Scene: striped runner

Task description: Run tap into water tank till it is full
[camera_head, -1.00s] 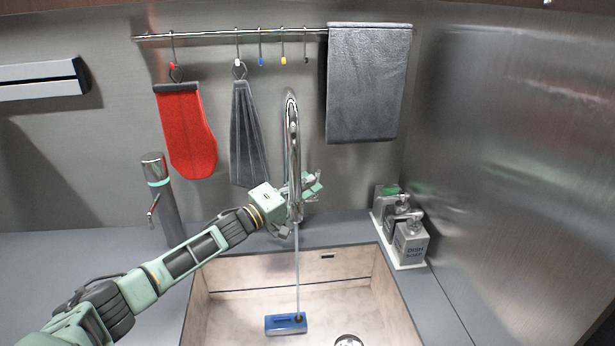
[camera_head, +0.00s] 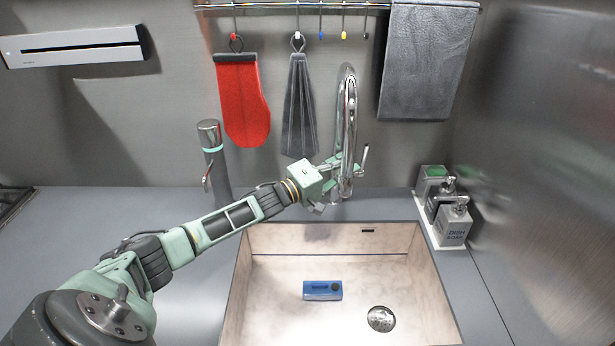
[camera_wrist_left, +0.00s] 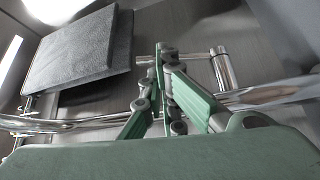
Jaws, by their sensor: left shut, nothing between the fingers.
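The chrome tap (camera_head: 348,120) stands behind the sink, its tall curved spout over the basin. No water stream shows below it. Its lever (camera_head: 364,158) sticks up on the right; the lever also shows in the wrist view (camera_wrist_left: 222,70). My left gripper (camera_head: 342,162) is at the tap, partly hidden by the spout.
The sink (camera_head: 280,240) has a drain (camera_head: 381,318) right of the tank. Soap dispensers (camera_head: 452,222) stand on a tray at the right. A second short metal fixture (camera_head: 212,155) stands left. A red mitt (camera_head: 242,105) and grey cloths hang from the rail behind.

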